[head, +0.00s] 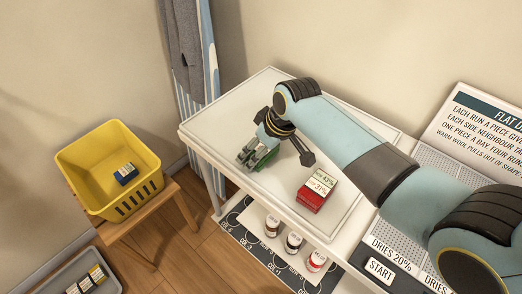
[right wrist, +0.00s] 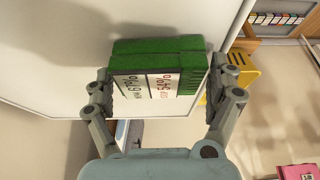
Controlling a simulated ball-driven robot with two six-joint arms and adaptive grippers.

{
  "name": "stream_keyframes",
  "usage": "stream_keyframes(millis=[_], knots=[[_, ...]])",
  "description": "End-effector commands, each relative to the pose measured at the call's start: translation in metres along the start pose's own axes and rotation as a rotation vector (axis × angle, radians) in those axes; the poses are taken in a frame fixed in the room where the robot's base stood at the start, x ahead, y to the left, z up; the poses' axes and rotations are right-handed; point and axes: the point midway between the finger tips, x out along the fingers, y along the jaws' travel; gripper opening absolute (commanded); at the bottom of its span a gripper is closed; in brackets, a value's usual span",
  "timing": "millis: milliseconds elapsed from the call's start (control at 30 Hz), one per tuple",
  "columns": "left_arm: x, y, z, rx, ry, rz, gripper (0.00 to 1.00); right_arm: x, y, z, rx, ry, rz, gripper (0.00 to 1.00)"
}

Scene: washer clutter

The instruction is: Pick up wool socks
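A green block-like bundle with a white printed label (right wrist: 160,75) lies between the fingers of my right gripper (right wrist: 163,78) in the right wrist view. The fingers meet its two opposite sides. In the head view the right gripper (head: 257,155) is low over the white table top, and a strip of the green bundle (head: 264,160) shows beneath it. I cannot tell whether the bundle rests on the table. Its label shows percent figures; I cannot read the words to confirm it is the wool socks. My left gripper is not in view.
A red labelled box (head: 316,191) sits on the white table (head: 215,130), right of the gripper. Several bottles (head: 293,241) stand below the table. A grey bin (head: 65,275) is lower left.

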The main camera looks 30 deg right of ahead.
Motion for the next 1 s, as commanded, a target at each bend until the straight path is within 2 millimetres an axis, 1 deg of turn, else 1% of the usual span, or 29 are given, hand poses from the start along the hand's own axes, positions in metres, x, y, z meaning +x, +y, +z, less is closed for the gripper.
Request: stream_keyframes(millis=[33,267,600,733,867,967,1000], knots=[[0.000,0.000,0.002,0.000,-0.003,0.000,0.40,0.000,0.000,0.000,0.000,0.000,0.000,0.80],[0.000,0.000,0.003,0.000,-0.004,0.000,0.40,0.000,0.000,0.000,0.000,0.000,0.000,0.50],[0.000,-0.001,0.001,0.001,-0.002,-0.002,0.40,-0.001,0.000,0.000,0.000,0.000,0.000,0.49],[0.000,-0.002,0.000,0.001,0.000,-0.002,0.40,-0.005,0.000,-0.003,0.000,0.003,0.001,0.49],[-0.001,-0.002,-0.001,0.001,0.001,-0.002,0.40,-0.019,0.000,-0.009,0.000,0.003,0.001,0.49],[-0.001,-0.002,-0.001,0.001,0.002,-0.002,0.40,-0.036,0.001,-0.017,-0.001,0.005,0.002,0.49],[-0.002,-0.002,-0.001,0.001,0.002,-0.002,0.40,-0.043,-0.001,-0.013,-0.001,0.001,0.001,0.49]])
